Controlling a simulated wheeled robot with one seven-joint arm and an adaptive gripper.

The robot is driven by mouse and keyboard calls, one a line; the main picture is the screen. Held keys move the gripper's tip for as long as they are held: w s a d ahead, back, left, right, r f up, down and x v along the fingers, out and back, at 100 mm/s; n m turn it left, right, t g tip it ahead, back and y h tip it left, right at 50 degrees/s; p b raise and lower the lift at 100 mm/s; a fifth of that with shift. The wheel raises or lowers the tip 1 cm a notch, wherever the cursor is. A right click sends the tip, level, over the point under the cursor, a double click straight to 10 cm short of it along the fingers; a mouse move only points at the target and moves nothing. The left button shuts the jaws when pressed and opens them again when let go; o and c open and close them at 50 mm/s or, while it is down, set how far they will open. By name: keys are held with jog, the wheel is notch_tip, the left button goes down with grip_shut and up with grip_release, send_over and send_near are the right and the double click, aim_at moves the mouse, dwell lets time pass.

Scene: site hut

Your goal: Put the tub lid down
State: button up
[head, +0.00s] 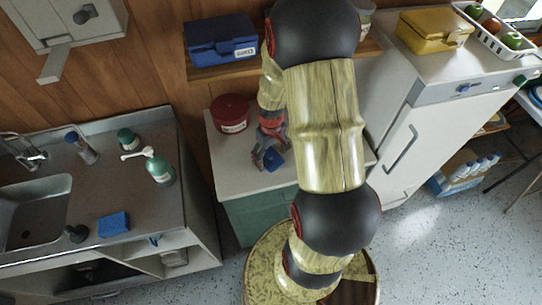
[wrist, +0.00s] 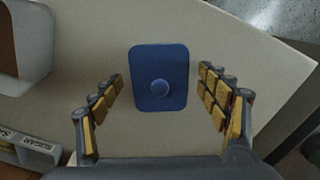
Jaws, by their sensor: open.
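The tub lid is a blue rounded rectangle with a round knob in its middle. In the wrist view the lid (wrist: 160,62) lies flat on the pale worktop (wrist: 235,45), between my fingers. My gripper (wrist: 161,76) is open, with a gap between the lid and the fingers on each side. In the head view my gripper (head: 270,152) points down over the cabinet top (head: 228,160), and the lid (head: 273,161) shows small and blue at its fingertips. My arm hides much of the cabinet top.
A red tin (head: 230,113) stands on the cabinet top behind my gripper. A blue box (head: 221,40) sits on the shelf above. The sink counter (head: 130,200) is to the left, and a white fridge (head: 410,130) is to the right. The cabinet top's front left is clear.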

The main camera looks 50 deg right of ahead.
aim_at(271, 156)
notch_tip(271, 156, up, 12)
jog(key=p, duration=0.3)
jog(key=w+a+r+t, duration=0.1)
jog(key=a+r+t, duration=0.1)
jog(key=a+r, duration=1)
jog(key=s+a+r+n+t, duration=0.1)
jog(key=s+a+r+t, duration=0.2)
jog(key=s+a+r, duration=0.5)
notch_tip(271, 156, up, 3)
jog(key=a, duration=0.2)
jog(key=shift+a+n+t, duration=0.3)
jog(key=shift+a+n, duration=0.05)
jog(key=shift+n, duration=0.05)
notch_tip(271, 156, down, 5)
jog(key=b, duration=0.5)
jog(key=shift+s+f+b, duration=0.1)
jog(key=shift+b, duration=0.2)
